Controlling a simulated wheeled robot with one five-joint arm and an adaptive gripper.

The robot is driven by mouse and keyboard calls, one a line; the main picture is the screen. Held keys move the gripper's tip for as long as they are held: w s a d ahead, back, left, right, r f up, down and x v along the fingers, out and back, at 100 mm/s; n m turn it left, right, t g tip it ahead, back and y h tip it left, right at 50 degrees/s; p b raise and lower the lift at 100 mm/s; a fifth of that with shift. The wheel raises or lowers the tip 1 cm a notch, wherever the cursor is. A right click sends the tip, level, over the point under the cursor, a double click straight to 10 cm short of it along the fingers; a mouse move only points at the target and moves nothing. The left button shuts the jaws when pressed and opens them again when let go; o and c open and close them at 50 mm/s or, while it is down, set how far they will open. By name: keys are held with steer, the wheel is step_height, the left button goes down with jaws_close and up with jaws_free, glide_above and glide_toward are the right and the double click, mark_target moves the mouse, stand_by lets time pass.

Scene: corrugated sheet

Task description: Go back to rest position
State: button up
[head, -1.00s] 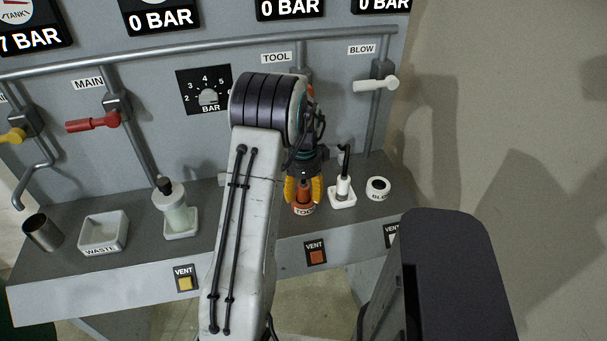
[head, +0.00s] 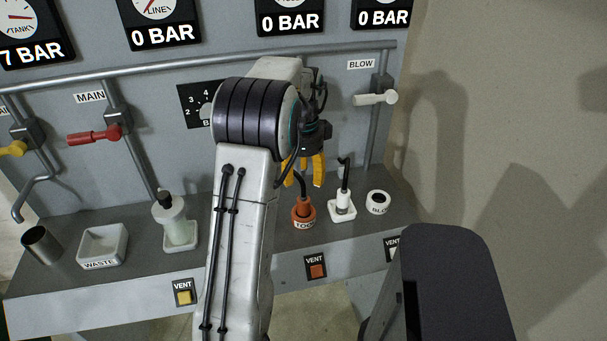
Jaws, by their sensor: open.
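My gripper (head: 303,172), with yellow fingers, is open and empty. It hangs in front of the grey panel, above the shelf. Below it, an orange plug with a black hose end (head: 303,207) stands upright in the holder labelled TOOL. The fingers are apart from the orange body; one finger overlaps the hose end in the picture, and I cannot tell if they touch. My arm covers the middle of the panel, including part of the BAR dial (head: 200,105).
On the shelf (head: 150,258) stand a metal cup (head: 41,245), a WASTE tray (head: 103,262), a bottle (head: 176,225), a white plug (head: 342,203) and a BLOW ring (head: 378,202). A red MAIN lever (head: 93,136) and a white BLOW lever (head: 375,98) stick out of the panel.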

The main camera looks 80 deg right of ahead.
stand_by(0.7)
steer(key=n, duration=0.4)
steer(key=shift+d, duration=0.35)
steer(key=shift+f+n, duration=0.25)
steer(key=shift+n, duration=0.75)
steer(key=w+a+f+n+y, duration=0.1)
steer(key=a+f+n, duration=0.4)
steer(key=a+n, duration=0.35)
steer(key=w+a+r+n+t, duration=0.1)
steer(key=w+a+r+n, duration=0.2)
steer(key=a, duration=0.9)
steer(key=w+a+r+n+t, duration=0.1)
steer(key=w+a+r+n, duration=0.3)
steer(key=w+a+n, duration=0.6)
steer(key=w+a+r+n+t+h, duration=0.1)
steer(key=w+a+r+n, duration=0.3)
steer(key=a, duration=1.1)
steer(key=shift+w+a+r+n+t, duration=0.25)
steer(key=shift+w+n+t, duration=0.15)
steer(key=shift+w+n, duration=1)
